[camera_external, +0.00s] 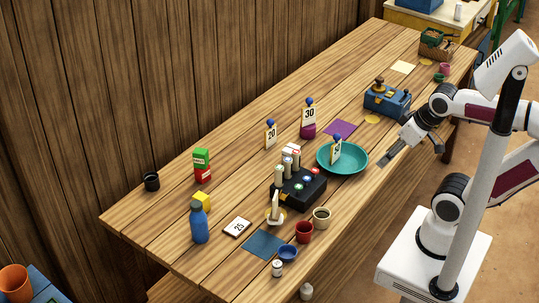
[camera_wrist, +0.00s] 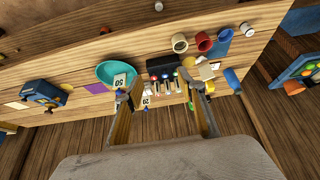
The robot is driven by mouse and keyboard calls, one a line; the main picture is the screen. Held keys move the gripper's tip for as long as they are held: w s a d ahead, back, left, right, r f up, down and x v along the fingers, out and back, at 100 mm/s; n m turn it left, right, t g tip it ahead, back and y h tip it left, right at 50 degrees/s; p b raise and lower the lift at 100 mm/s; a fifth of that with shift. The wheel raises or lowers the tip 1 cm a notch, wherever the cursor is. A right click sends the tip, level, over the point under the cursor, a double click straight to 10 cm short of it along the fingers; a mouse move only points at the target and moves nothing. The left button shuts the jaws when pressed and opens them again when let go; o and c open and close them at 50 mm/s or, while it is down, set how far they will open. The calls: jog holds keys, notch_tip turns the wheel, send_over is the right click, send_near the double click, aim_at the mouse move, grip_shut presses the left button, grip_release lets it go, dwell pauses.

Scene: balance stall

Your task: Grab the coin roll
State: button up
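Several small upright cylinders that look like coin rolls (camera_external: 278,175) stand along the back of a black box (camera_external: 303,193) with coloured round tops, near the middle of the bench. I cannot tell which is the one the task names. In the wrist view the black box (camera_wrist: 161,66) and the rolls (camera_wrist: 167,85) show between my fingers, farther off. My gripper (camera_external: 411,156) is open and empty, past the bench's front edge, to the right of the box and the teal bowl. Its two spread fingers also show in the wrist view (camera_wrist: 162,98).
A teal bowl (camera_external: 350,167) with a number card stands between my gripper and the black box. Cups (camera_external: 304,231), a blue bottle (camera_external: 199,222) and number cards (camera_external: 270,134) stand around the box. A blue device (camera_external: 387,100) is farther right. The bench's back left is mostly clear.

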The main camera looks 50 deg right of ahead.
aim_at(277, 269)
jog(key=shift+w+a, duration=0.1)
